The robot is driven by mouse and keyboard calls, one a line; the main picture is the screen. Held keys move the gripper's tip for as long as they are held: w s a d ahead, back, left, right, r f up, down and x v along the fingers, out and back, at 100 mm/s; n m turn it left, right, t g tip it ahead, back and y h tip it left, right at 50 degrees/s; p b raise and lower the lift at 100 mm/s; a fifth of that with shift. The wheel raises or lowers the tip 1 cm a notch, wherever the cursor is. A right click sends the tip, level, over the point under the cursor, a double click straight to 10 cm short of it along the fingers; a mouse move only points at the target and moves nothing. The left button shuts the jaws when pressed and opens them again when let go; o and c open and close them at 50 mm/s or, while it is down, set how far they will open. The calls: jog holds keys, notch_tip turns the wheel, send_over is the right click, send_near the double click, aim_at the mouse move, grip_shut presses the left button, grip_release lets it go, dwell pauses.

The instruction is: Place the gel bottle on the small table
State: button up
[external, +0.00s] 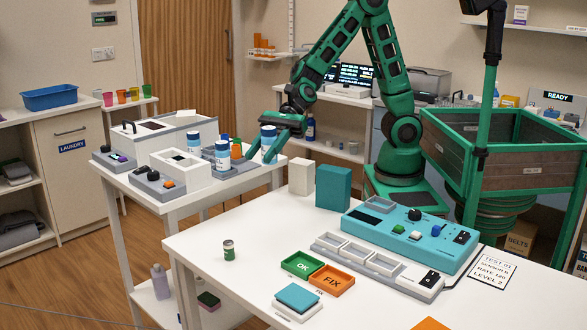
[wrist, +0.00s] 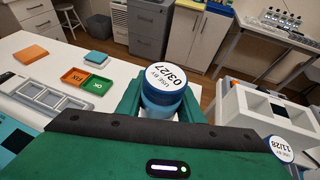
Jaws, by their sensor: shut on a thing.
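My gripper (external: 268,149) is shut on a blue-capped bottle (wrist: 166,92), whose lid reads "USE BY 03/27". I cannot read a gel label on it. In the external view this bottle (external: 268,133) is upright at the right end of the white side table (external: 196,199), partly hidden by the fingers. I cannot tell whether its base touches the tabletop. Two similar bottles stand to its left, one nearer (external: 222,156) and one farther (external: 194,143). A lid marked "11/28" (wrist: 281,149) shows at the lower right of the wrist view.
The side table carries a white divided box (external: 181,172) and grey control boxes (external: 158,184). The large white table (external: 200,238) in front holds a small green can (external: 229,250), an OK tray (external: 301,265), a FIX tray (external: 332,281) and a teal panel (external: 410,237). Its left part is mostly clear.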

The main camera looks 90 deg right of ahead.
jog(key=w+d+r+m+t+h, duration=0.2)
jog(key=w+d+m, duration=0.15)
jog(key=d, duration=0.75)
jog(key=w+d+r+m+t+h, duration=0.2)
jog(key=w+d+h, duration=0.15)
jog(key=d, duration=0.65)
jog(key=w+d+r+m+t+h, duration=0.2)
jog(key=w+d, duration=0.2)
jog(key=d, duration=0.7)
jog(key=s+d+m+h, duration=0.2)
jog(key=d+m+h, duration=0.1)
jog(key=d, duration=1)
jog(key=s+d+m+h, duration=0.3)
jog(key=d, duration=0.9)
jog(key=s+d+m+g+h, duration=0.1)
jog(key=s+d+m+h, duration=0.2)
jog(key=s+d, duration=0.7)
jog(key=s+d+r+m+g+h, duration=0.1)
jog(key=s+d+m+h, duration=0.2)
jog(key=s+d, duration=0.8)
jog(key=d+h, duration=0.1)
jog(key=d, duration=0.5)
jog(key=shift+s, duration=0.2)
jog(key=shift+m, duration=0.25)
